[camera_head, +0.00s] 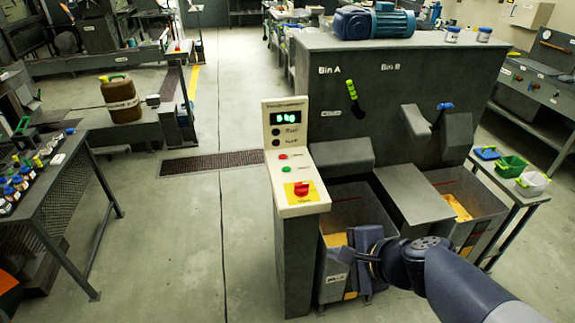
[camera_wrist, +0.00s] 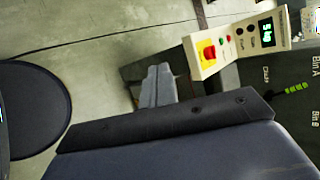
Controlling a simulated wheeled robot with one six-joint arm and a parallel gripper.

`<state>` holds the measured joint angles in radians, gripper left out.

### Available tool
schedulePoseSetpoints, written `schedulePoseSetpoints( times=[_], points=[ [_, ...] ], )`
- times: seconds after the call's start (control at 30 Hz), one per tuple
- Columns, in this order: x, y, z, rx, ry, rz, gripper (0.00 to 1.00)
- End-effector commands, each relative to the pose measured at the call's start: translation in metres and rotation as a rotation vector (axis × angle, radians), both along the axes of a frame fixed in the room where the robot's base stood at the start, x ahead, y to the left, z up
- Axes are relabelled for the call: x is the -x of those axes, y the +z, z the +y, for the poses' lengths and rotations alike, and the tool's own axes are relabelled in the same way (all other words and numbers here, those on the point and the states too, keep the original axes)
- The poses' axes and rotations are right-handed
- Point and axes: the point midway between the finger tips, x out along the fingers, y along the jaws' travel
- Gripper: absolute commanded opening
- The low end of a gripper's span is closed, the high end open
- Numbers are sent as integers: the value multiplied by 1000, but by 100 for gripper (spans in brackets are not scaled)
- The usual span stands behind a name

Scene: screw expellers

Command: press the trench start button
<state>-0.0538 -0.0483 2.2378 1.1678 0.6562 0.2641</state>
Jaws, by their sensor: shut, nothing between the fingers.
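A cream control panel (camera_head: 295,160) stands on a grey pedestal left of the bins, with a lit green display (camera_head: 290,118). Below two dark round controls it carries a small red button (camera_head: 283,156) and a small green button (camera_head: 286,169). A large red knob on a yellow plate (camera_head: 301,189) is lowest. Labels are too small to read, so I cannot tell which button is the trench start. My gripper (camera_head: 356,246) is shut and empty, right of and below the panel, apart from it. The panel also shows in the wrist view (camera_wrist: 235,43), beyond my fingers (camera_wrist: 157,84).
A grey machine with Bin A and Bin B (camera_head: 400,75) stands behind my gripper, with open bins below. A black lever with a green grip (camera_head: 354,95) juts from its front. A floor grate (camera_head: 212,163) lies left of the pedestal. The floor further left is clear up to a bench (camera_head: 75,185).

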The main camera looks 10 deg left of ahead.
Motion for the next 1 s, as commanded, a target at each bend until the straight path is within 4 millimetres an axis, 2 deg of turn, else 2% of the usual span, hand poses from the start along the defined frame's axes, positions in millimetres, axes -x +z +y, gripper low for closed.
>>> schedulePoseSetpoints(
  times=[0.03, 0.2, 0.3, 0.4, 0.6, 1.0],
  points=[
    [-21, -2, 2, -21, -57, 32, 0],
    [-88, -18, 8, -97, -275, 123, 0],
    [-118, -32, 11, -128, -386, 168, 0],
    [-139, -45, 13, -152, -471, 203, 0],
    [-158, -59, 15, -173, -557, 235, 0],
    [-159, -60, 15, -175, -565, 237, 0]
  ],
)
